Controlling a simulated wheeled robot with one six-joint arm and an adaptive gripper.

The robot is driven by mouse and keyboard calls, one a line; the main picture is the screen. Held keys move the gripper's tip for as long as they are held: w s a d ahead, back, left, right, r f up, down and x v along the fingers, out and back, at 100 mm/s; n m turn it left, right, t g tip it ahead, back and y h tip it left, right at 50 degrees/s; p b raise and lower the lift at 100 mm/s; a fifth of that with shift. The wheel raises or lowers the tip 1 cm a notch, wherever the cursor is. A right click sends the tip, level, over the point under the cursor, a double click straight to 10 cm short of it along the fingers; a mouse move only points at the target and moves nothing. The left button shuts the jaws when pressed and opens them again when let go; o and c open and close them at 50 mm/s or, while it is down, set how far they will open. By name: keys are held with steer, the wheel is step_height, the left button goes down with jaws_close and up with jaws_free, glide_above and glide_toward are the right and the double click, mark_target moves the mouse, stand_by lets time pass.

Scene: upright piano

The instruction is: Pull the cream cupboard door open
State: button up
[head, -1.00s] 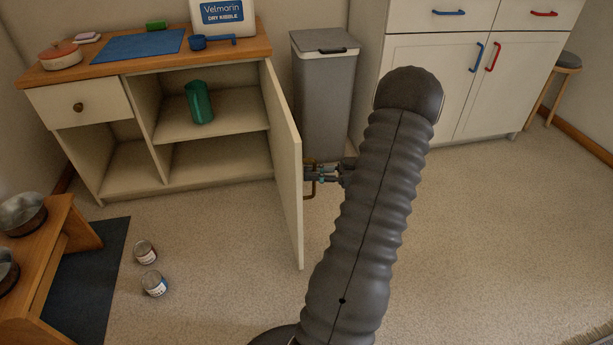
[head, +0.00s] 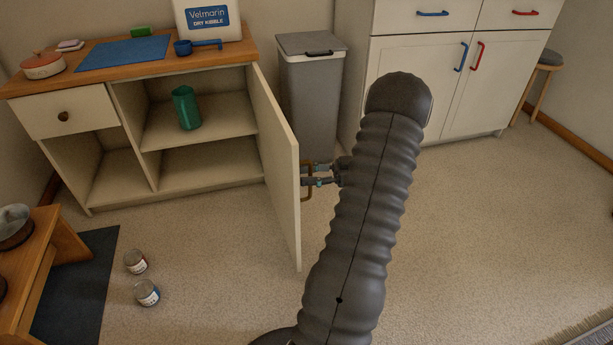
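The cream cupboard door (head: 277,165) stands wide open, swung out from the right side of the low cupboard (head: 205,175). Its outer face is turned away to the right and barely shows. A brass handle (head: 308,193) sticks out from that face near the free edge. My gripper (head: 313,175) is at the handle, on the right of the door. Its two fingers show apart with a gap between them. Whether they touch the handle is unclear.
A green cup (head: 186,108) stands on the cupboard's upper shelf. Two cans (head: 147,292) stand on the floor left of the door, near a dark mat (head: 80,285). A grey bin (head: 311,95) stands behind the door. Floor to the right is clear.

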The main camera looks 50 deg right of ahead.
steer(key=shift+s+d, duration=0.1)
steer(key=shift+d, duration=0.1)
steer(key=v, duration=1.1)
steer(key=shift+s+d, duration=0.25)
